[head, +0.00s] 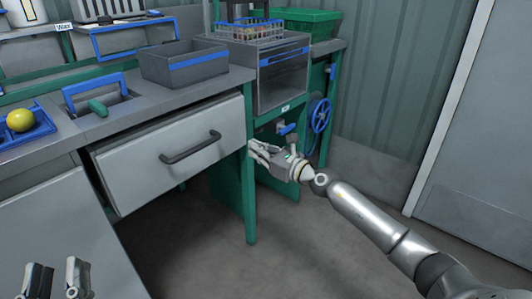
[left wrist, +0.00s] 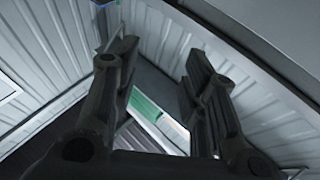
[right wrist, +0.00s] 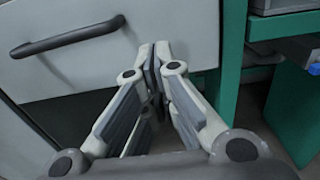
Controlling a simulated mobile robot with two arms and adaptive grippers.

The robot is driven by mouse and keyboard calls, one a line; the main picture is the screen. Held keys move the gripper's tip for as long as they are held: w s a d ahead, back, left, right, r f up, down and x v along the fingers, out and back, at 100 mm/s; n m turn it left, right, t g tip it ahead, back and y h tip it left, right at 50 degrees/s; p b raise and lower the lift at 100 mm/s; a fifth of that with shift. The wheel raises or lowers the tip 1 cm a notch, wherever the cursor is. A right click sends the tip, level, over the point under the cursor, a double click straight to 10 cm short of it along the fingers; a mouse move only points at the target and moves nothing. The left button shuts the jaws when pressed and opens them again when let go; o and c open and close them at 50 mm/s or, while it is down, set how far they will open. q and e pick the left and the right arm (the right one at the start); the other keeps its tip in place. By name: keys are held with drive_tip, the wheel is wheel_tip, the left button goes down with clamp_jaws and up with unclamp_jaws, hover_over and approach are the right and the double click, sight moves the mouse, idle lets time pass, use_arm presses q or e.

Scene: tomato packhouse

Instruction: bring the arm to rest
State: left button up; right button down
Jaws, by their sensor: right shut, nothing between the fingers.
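My right gripper (head: 256,151) is in front of the right end of a grey drawer front, close to a green table leg. In the right wrist view its fingertips (right wrist: 155,62) meet with nothing between them. The drawer's dark handle (head: 190,148) is to the left of it, apart from the fingers. My left gripper (head: 55,277) is low at the left bottom corner of the head view. In the left wrist view its two fingers (left wrist: 160,68) stand apart, with nothing between them.
The grey drawer front (head: 130,172) stands out from the bench. A grey bin (head: 186,66) and a blue tray (head: 45,130) with a yellow tomato (head: 20,120) are on top. A blue handwheel (head: 319,115) is behind my right gripper. The floor (head: 330,235) is clear.

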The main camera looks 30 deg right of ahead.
use_arm(q)
drive_tip(key=shift+w+f+g, duration=0.2)
drive_tip(key=shift+f+g, duration=0.1)
drive_tip(key=shift+f, duration=0.15)
use_arm(e)
drive_tip(key=shift+v, duration=1.7)
